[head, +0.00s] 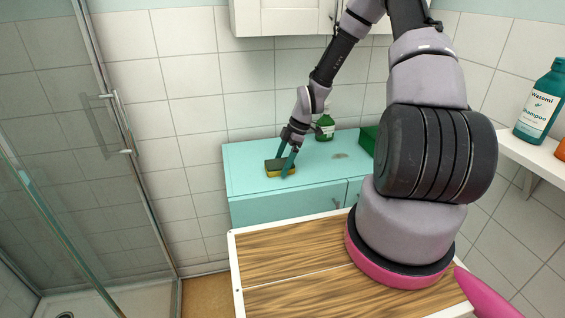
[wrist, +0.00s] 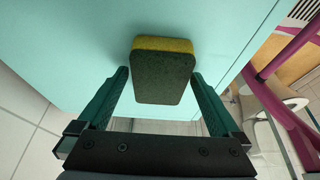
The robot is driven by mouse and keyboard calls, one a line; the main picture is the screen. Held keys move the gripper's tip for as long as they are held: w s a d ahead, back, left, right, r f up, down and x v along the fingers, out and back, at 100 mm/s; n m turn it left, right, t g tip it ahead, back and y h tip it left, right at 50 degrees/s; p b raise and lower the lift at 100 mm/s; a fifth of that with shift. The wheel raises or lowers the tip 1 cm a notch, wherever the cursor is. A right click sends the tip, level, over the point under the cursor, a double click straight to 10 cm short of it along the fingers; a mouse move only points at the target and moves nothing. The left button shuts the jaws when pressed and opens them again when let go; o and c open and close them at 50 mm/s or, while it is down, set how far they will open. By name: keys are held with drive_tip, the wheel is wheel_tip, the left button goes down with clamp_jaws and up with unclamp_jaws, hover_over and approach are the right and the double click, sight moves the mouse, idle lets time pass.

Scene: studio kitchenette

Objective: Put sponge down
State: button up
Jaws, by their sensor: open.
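The sponge (head: 281,169) is yellow with a dark green scouring side. It is on the turquoise cabinet top (head: 250,185), near its left end. In the wrist view the sponge (wrist: 163,72) shows its green face between the fingers, with its yellow side at the far edge. My gripper (head: 287,163) is at the sponge, its fingers spread on either side. In the wrist view my gripper (wrist: 160,80) is open, with a small gap visible beside the sponge on the left; the right finger is close to the sponge's edge.
A green bottle (head: 325,127) stands at the back of the cabinet top, with a green box (head: 369,139) further right. A shampoo bottle (head: 540,102) stands on a white shelf at right. A glass shower door (head: 120,130) is on the left. The cabinet's front left is clear.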

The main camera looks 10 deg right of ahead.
drive_tip(key=v, duration=1.2)
drive_tip(key=shift+r, duration=0.25)
drive_tip(key=s+d+r+m+t+h, duration=0.15)
drive_tip(key=s+r+m, duration=0.35)
drive_tip(key=r, duration=0.5)
drive_tip(key=s+r+m+t+h, duration=0.2)
drive_tip(key=s+r+m+h, duration=0.15)
drive_tip(key=r+m, duration=0.55)
drive_tip(key=s+a+r+m+t+y, duration=0.1)
drive_tip(key=s+r+m+t+y, duration=0.1)
drive_tip(key=s+r+m, duration=0.6)
drive_tip(key=s+r+t, duration=0.1)
drive_tip(key=s+r, duration=0.4)
drive_tip(key=s, duration=0.1)
drive_tip(key=shift+a+r+t, duration=0.2)
drive_tip(key=shift+r+t, duration=0.05)
drive_tip(key=shift+t, duration=0.1)
drive_tip(key=shift+w, duration=0.15)
